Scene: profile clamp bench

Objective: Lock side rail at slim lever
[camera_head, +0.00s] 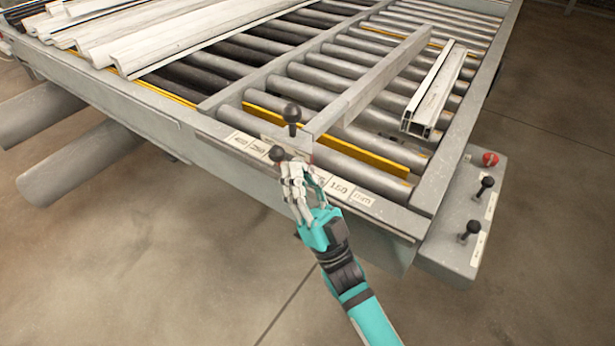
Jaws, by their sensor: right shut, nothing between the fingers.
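The side rail (372,82) is a long grey bar lying lengthwise over the rollers of the bench. At its near end a lever with a black ball knob (292,112) stands upright. A second, smaller dark knob (277,153) sits lower, at the bench's front edge. I cannot tell which of the two is the slim lever. My right gripper (298,165) is shut and empty at the front edge, just right of the lower knob and below the rail end. It hides part of the edge there; whether it touches the knob is unclear. My left gripper is not in view.
A scale strip (340,187) with number labels runs along the front edge. Pale profiles (180,35) lie at the back left. A hollow profile (436,92) lies right of the rail. A control box (464,225) with a red button and black levers is at right.

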